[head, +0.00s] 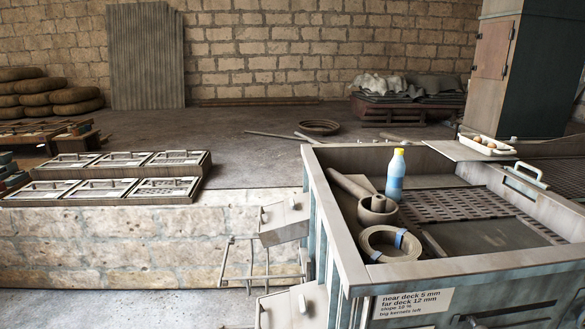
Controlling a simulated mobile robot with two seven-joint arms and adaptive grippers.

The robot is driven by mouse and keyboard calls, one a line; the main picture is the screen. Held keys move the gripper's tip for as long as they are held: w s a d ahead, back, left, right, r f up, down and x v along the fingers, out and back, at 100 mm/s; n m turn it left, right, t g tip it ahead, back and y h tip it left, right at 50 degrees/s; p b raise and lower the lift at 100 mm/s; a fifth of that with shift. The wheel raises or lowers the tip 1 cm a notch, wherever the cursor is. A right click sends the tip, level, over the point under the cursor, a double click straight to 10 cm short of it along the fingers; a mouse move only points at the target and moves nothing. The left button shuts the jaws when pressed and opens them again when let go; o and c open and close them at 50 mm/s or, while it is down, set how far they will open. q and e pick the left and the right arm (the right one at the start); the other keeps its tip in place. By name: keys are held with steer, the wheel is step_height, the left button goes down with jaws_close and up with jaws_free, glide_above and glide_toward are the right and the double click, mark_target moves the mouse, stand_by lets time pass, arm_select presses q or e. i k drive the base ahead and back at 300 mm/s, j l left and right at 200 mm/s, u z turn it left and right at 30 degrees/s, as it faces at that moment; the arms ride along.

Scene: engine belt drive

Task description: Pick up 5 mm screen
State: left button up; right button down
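Several flat framed screens with bar handles lie in two stepped rows in a wooden rack (199,171) at the left, on top of a stone wall. The back row holds a left screen (69,160), a middle screen (121,159) and a right screen (176,157). The front row holds a left screen (36,189), a middle screen (100,188) and a darker-meshed right screen (165,187). Their labels are too small to read, so I cannot tell which is the 5 mm screen. Neither of my grippers is in view.
At right, an open-topped machine (335,210) bears a sign (412,303) reading near deck 5 mm, far deck 12 mm. A blue bottle (395,178), a rolled belt (380,242) and a perforated deck (470,204) are inside. Metal rods (262,277) stick out from its left side.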

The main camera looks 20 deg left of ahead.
mark_target(66, 161)
steer(key=i+j+u, duration=0.15)
steer(key=j, duration=0.15)
steer(key=j+u, duration=0.2)
steer(key=i+j+u, duration=0.15)
steer(key=j, duration=0.25)
steer(key=i+j+u, duration=0.15)
steer(key=j+u, duration=0.2)
steer(key=i+j+u, duration=0.25)
steer(key=u, duration=0.15)
steer(key=i+j+u, duration=0.2)
steer(key=u, duration=0.15)
steer(key=i+j+u, duration=0.25)
steer(key=i+u, duration=0.15)
steer(key=i, duration=0.3)
steer(key=i+u, duration=0.35)
steer(key=i, duration=0.3)
steer(key=i+z, duration=0.1)
steer(key=i, duration=0.45)
steer(key=i+j+z, duration=0.1)
steer(key=i, duration=0.4)
steer(key=i+j+z, duration=0.15)
steer(key=i, duration=0.4)
steer(key=i+j+z, duration=0.25)
steer(key=i, duration=0.15)
steer(key=i+j+z, duration=0.25)
steer(key=i, duration=0.1)
